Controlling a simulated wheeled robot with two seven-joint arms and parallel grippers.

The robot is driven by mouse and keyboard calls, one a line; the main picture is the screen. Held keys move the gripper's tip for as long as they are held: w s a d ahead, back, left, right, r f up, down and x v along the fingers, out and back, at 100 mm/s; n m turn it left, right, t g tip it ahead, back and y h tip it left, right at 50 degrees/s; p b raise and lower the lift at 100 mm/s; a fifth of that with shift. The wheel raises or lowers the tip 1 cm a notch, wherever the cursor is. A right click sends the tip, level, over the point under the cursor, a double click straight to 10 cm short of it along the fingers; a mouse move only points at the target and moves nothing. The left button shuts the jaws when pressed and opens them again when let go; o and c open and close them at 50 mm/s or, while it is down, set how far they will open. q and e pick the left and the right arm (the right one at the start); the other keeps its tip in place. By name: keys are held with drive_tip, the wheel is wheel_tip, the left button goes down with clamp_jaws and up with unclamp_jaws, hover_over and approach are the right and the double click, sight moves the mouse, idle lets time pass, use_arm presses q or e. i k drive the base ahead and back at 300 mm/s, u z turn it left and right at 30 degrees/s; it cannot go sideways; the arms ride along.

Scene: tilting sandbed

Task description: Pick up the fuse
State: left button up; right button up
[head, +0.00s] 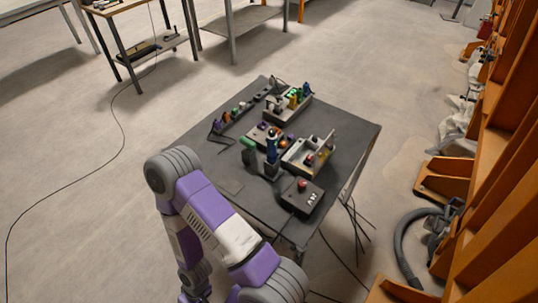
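The fuse cannot be told apart with certainty among the small parts on the dark table (228,187). An open pale box (296,165) with a raised lid or panel on its right side holds small parts, one of them red (309,159). A purple and grey arm of mine rises from the bottom of the head view and bends at the table's left front corner. It hides part of that edge. Neither of my grippers shows in the head view, so I see no contact with any object.
A black box with a red button (303,196) sits at the table's front. A tray of colored items (289,103) stands at the back. Upright green and blue-topped items (272,150) stand mid-table. Cables hang at the right front. Orange shelving (500,150) lines the right side.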

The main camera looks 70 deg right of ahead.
sight(308, 158)
drive_tip(key=u, duration=0.05)
drive_tip(key=i, duration=1.35)
drive_tip(key=z, duration=2.9)
